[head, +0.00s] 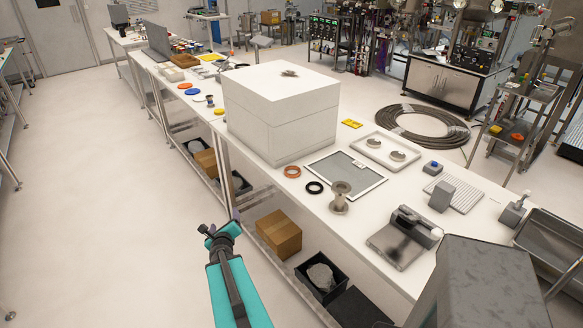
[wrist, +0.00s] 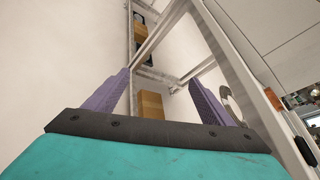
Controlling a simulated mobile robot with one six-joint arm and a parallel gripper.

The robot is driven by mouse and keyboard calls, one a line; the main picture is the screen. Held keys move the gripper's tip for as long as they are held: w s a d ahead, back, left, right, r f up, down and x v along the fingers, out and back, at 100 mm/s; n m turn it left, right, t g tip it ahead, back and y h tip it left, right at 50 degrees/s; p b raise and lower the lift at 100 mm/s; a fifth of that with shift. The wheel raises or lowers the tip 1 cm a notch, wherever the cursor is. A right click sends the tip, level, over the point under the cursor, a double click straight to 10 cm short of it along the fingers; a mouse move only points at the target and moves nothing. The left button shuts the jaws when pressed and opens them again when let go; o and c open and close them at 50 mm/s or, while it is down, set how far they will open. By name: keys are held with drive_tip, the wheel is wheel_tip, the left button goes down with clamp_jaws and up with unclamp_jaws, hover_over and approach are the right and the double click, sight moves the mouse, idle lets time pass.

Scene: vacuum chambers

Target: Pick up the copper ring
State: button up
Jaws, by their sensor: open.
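The copper ring (head: 292,171) lies flat on the white bench, close to its front edge, just right of the big white box in the head view. An orange-brown patch at the right of the wrist view may be the same ring, but I cannot tell. My gripper (head: 222,226) is in front of the bench over the aisle, left of the ring and apart from it. In the wrist view my gripper (wrist: 160,78) has its two purple fingers spread wide, with nothing between them.
A black ring (head: 315,187) lies beside the copper ring. The large white box (head: 280,110) stands close on its left. A metal flange piece (head: 340,195) and a framed mesh panel (head: 346,173) are to the right. Below the bench, a cardboard box (head: 279,233) sits on the shelf.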

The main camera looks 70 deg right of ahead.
drive_tip(key=s+d+r+m+g+h+p, duration=0.1)
drive_tip(key=s+d+r+m+g+h, duration=0.2)
drive_tip(key=s+d+r+m, duration=0.5)
drive_tip(key=m+g+h+p, duration=0.1)
drive_tip(key=m+g+p, duration=0.1)
drive_tip(key=m+g, duration=0.2)
approach(286, 184)
drive_tip(key=d+r, duration=0.1)
drive_tip(key=r, duration=0.1)
drive_tip(key=shift+d+f+b, duration=0.25)
drive_tip(key=shift+d+b, duration=0.05)
drive_tip(key=shift+b, duration=1)
drive_tip(key=d+b, duration=0.1)
drive_tip(key=b, duration=0.2)
drive_tip(key=d+b, duration=0.1)
drive_tip(key=b, duration=0.3)
drive_tip(key=shift+w+d+f, duration=0.1)
drive_tip(key=shift+w+f, duration=0.05)
drive_tip(key=shift+d, duration=1.85)
drive_tip(key=shift+d+f, duration=0.25)
drive_tip(key=shift+d, duration=0.75)
drive_tip(key=shift+d+p, duration=0.15)
drive_tip(key=shift+p, duration=0.15)
drive_tip(key=shift+d+f+p, duration=0.15)
drive_tip(key=shift+d+p, duration=0.35)
drive_tip(key=shift+d, duration=0.75)
drive_tip(key=shift+d+f+p, duration=0.15)
drive_tip(key=shift+d+p, duration=0.35)
drive_tip(key=shift+d, duration=0.7)
